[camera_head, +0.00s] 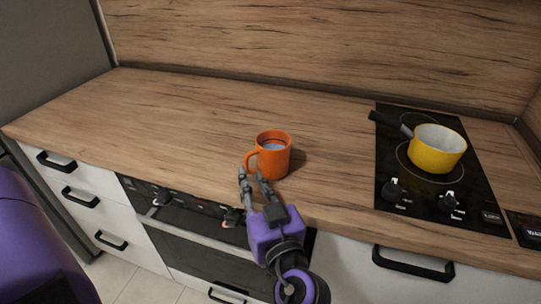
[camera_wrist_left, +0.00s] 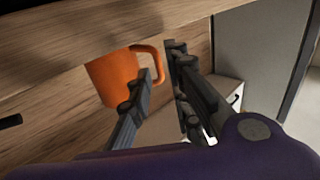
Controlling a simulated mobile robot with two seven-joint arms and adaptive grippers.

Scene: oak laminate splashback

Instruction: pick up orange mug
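The orange mug (camera_head: 274,159) stands upright on the wooden counter, near its front edge, with its handle toward the left and front. Its inside looks grey-blue. In the left wrist view the mug (camera_wrist_left: 112,80) is left of centre, with its handle pointing to the gripper side. My left gripper (camera_head: 251,175) is at the front left of the mug, by the handle. Its two fingers are apart, and in the left wrist view the gripper (camera_wrist_left: 161,62) has the handle between or just beyond its fingertips. I cannot tell whether they touch. My right gripper is not in view.
A yellow saucepan (camera_head: 434,154) with a dark handle stands on the black hob (camera_head: 395,170) to the right. An oven (camera_head: 190,226) and white drawers with black handles lie below the counter edge. The counter (camera_head: 150,115) left of the mug is clear, with a wooden splashback behind.

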